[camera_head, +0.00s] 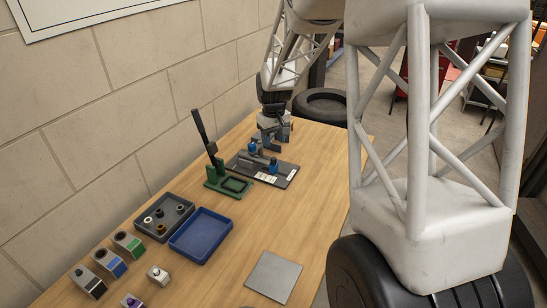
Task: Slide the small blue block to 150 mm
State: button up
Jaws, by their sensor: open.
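A dark plate (238,164) with white scale labels lies on the table near its far end. Two small blue pieces are on it: one blue piece (252,147) at its back left, and one blue piece (272,166) toward its right front. A light grey bar shows between them. The marks on the scale are too small to read. My gripper (271,143) hangs over the back edge of the plate, close behind the blue pieces, and is open. Whether a finger touches either piece cannot be told.
A green lever stand (215,178) stands just left of the plate. A dark tray (150,213) with several small parts, an empty blue tray (219,222) and several coloured-label blocks (117,262) are nearer. A grey square plate (273,277) lies at front. The middle right of the table is clear.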

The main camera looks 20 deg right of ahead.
aim_at(274, 158)
jog(key=shift+f, duration=0.15)
jog(key=shift+f, duration=3.75)
jog(key=shift+c, duration=0.3)
grip_shut()
